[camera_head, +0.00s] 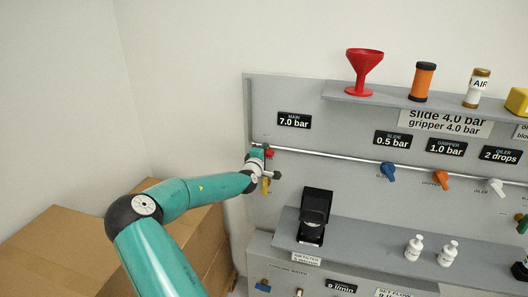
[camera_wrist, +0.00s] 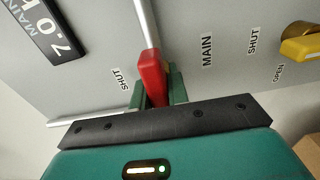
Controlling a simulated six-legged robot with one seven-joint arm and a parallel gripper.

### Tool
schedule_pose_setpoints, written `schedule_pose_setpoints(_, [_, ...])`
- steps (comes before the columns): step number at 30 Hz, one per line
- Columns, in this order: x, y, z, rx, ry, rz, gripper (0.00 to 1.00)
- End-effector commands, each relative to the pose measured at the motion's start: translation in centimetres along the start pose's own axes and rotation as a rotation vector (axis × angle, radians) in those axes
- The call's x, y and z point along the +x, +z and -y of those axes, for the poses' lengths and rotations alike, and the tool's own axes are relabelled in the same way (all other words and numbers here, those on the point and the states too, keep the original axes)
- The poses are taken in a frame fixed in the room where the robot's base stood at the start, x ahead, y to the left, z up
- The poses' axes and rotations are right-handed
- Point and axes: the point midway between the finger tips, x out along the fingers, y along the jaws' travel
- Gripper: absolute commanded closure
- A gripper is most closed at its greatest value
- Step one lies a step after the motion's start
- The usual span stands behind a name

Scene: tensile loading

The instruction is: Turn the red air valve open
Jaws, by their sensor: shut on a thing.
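The red air valve handle (camera_wrist: 151,72) sits on the grey panel beside the MAIN label in the wrist view. My gripper (camera_wrist: 157,88) is shut on the red handle, with one green finger on each side of it. The handle's lower end is hidden between the fingers and behind the dark gripper body. In the head view a bit of the red valve (camera_head: 269,153) shows at the left end of the pipe, partly covered by my gripper (camera_head: 266,160).
A yellow valve handle (camera_wrist: 301,49) is close by, with SHUT and OPEN labels. A metal pipe (camera_head: 330,156) runs right to blue, orange and white valves. A shelf (camera_head: 290,222) juts out below, holding a black device (camera_head: 314,216). Cardboard boxes (camera_head: 60,240) stand at the left.

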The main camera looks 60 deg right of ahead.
Motion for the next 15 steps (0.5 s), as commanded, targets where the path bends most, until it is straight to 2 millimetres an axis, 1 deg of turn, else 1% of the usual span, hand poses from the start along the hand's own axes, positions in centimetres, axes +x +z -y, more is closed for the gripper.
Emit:
schedule_pose_setpoints(6, [-0.02, 0.05, 0.02, -0.034, -0.001, 0.001, 1.00])
schedule_pose_setpoints(15, [-0.02, 0.06, 0.03, -0.037, -0.001, 0.001, 1.00])
